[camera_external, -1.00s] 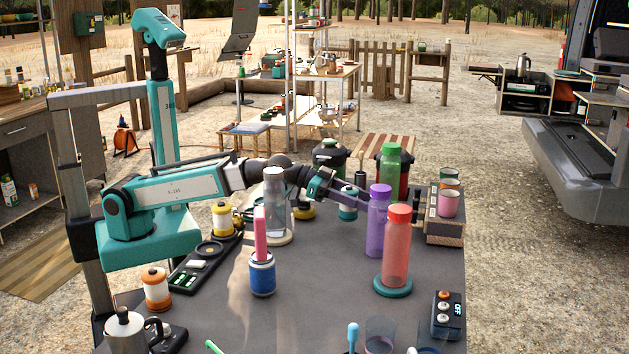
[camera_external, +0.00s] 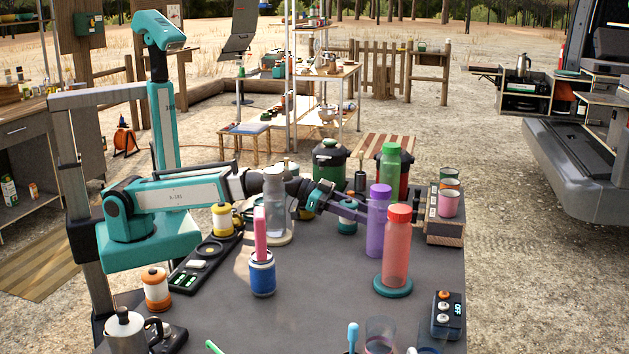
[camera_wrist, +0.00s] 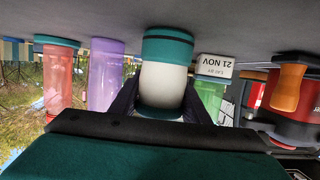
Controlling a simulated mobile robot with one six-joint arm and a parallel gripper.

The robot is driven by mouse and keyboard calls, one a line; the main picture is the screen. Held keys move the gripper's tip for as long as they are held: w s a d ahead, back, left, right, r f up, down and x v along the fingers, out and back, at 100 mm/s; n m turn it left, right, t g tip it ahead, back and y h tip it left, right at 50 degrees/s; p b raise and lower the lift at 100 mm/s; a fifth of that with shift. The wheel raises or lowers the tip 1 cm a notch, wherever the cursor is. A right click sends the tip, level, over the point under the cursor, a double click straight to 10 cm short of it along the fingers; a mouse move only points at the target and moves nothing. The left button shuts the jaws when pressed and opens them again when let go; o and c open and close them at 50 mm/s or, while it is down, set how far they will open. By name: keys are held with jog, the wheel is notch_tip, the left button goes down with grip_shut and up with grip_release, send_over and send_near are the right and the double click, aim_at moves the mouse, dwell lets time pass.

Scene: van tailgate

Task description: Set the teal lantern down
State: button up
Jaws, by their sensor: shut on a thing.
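The teal lantern (camera_external: 347,226), with teal ends and a pale middle, is between the fingers of my gripper (camera_external: 345,208) toward the far side of the grey table. In the wrist view, which is upside down, the lantern (camera_wrist: 164,80) stands between the two dark fingers of my gripper (camera_wrist: 158,110). My gripper is shut on it. The lantern looks upright and its base is at or very near the table top; I cannot tell whether it touches.
A purple bottle (camera_external: 377,225) stands just right of the lantern, with a red bottle (camera_external: 397,250) nearer. A green bottle (camera_external: 390,165) and dark green pot (camera_external: 328,160) are behind. The table's middle front (camera_external: 320,290) is clear.

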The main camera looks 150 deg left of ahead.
aim_at(349, 207)
jog(key=o, duration=1.1)
jog(key=shift+r, duration=0.15)
jog(key=shift+b+v, duration=0.5)
jog(key=shift+v, duration=1.15)
jog(key=shift+f+b, duration=0.2)
jog(key=shift+b, duration=0.45)
jog(key=shift+s+d+r+b, duration=0.15)
jog(key=shift+b, duration=0.75)
jog(key=b+v, duration=0.1)
jog(key=b, duration=0.4)
jog(key=shift+s+d, duration=0.25)
